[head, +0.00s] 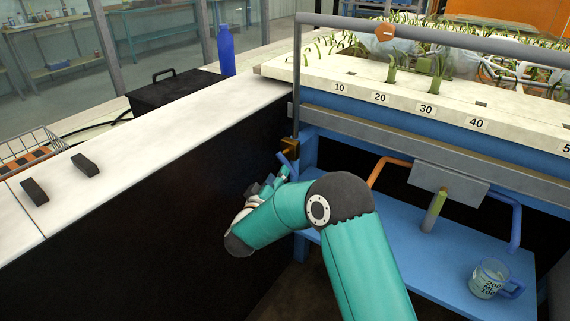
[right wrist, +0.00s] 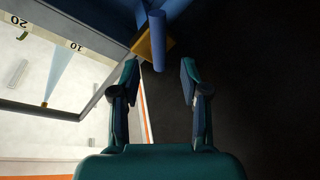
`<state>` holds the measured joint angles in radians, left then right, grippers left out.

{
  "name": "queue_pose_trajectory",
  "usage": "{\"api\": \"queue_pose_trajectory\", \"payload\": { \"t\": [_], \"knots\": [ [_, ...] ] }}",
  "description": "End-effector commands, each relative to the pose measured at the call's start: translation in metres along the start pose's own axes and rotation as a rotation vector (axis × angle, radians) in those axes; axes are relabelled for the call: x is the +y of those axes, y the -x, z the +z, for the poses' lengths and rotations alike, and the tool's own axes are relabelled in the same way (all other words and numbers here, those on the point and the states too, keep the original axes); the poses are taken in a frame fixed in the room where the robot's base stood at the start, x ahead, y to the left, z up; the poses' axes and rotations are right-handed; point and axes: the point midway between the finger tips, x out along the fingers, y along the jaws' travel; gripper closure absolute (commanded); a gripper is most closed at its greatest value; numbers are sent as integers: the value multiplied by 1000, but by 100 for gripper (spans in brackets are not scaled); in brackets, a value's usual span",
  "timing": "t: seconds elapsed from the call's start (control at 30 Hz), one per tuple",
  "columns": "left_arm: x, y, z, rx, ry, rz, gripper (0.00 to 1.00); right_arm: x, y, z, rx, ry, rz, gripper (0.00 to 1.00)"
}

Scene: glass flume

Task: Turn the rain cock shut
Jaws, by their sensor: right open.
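The rain cock is a small brass body (head: 290,146) with a blue lever (head: 287,162), low on the upright pipe at the flume's near left corner. The lever slants in the head view. In the right wrist view the brass body (right wrist: 141,47) and the blue lever (right wrist: 157,40) show at the top centre. My right gripper (right wrist: 159,70) is open and empty, its fingers on either side of the lever's end; whether they touch it I cannot tell. In the head view my right gripper (head: 280,176) is just below the lever, partly hidden by my wrist. My left gripper is not in view.
The flume (head: 440,115) with numbered marks and green plants runs right. A blue shelf (head: 400,262) below holds a measuring jug (head: 488,279). An orange-and-blue pipe handle (head: 376,174) stands right of my arm. A white counter (head: 130,185) borders the left.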

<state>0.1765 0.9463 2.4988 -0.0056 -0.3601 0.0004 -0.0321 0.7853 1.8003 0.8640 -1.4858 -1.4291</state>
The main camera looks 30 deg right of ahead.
Motion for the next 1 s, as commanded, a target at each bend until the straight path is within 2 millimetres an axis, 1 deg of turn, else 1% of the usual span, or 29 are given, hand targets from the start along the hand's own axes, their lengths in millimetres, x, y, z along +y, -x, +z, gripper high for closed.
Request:
{"api": "queue_pose_trajectory", "payload": {
  "t": [0.03,0.1,0.2,0.3,0.4,0.5,0.77,0.8,0.87,1.0],
  "knots": [
    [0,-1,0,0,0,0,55,0,-12,2,-2,-2,4,55],
    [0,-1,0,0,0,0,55,0,-26,1,-2,-1,3,55],
    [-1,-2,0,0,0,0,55,0,-44,1,-1,-1,2,55],
    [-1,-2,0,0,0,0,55,0,-56,1,-1,-1,1,55],
    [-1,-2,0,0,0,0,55,0,-65,0,0,-1,0,55],
    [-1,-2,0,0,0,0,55,0,-69,0,1,0,0,55],
    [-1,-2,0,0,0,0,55,0,-70,0,2,0,-1,55],
    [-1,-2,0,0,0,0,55,-1,-70,0,2,0,-1,56],
    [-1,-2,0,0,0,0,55,-1,-70,0,2,0,-1,66],
    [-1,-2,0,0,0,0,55,-1,-70,-1,2,0,-2,90]
  ]
}}
